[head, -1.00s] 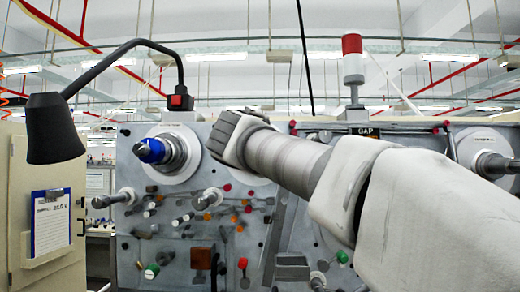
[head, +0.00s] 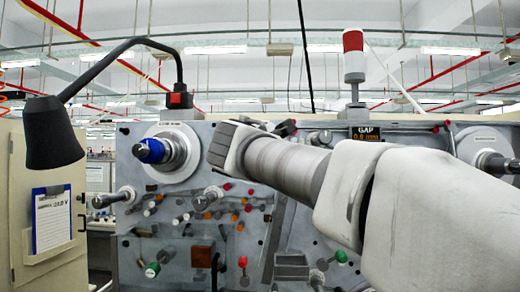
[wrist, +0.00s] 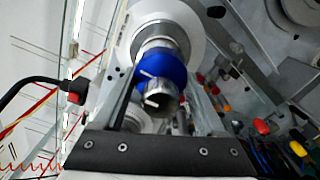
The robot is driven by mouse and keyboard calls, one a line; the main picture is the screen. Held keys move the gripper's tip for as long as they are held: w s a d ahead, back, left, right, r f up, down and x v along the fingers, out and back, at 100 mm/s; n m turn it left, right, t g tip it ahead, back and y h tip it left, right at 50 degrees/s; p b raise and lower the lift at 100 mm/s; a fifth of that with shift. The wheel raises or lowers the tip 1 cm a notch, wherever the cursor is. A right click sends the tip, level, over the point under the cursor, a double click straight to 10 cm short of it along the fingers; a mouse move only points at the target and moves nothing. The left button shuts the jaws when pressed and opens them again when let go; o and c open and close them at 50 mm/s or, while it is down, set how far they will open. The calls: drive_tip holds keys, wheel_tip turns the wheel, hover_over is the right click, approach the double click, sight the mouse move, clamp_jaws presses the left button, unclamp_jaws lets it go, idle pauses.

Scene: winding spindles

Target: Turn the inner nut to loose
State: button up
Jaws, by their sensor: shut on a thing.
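In the wrist view a blue nut (wrist: 161,68) with short light pins sits on a silver spindle before a white flange (wrist: 195,32). The two fingers of my gripper (wrist: 163,98) reach up along both sides of this spindle and are shut on the blue nut; the exact contact is blurred. In the head view my gripper (head: 222,147) is at the panel, its fingertips and held nut hidden by the arm. Another blue nut (head: 149,150) shows there on the left spindle, apart from my gripper.
A grey panel (head: 136,245) carries several levers and coloured knobs below the spindles. A black lamp (head: 52,130) hangs at the left by a cabinet with a clipboard (head: 51,218). A GAP display (head: 366,134) and red-white beacon (head: 353,60) stand at the panel's top.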

drive_tip(key=shift+n, duration=0.5)
drive_tip(key=o, duration=1.3)
drive_tip(key=shift+s, duration=0.15)
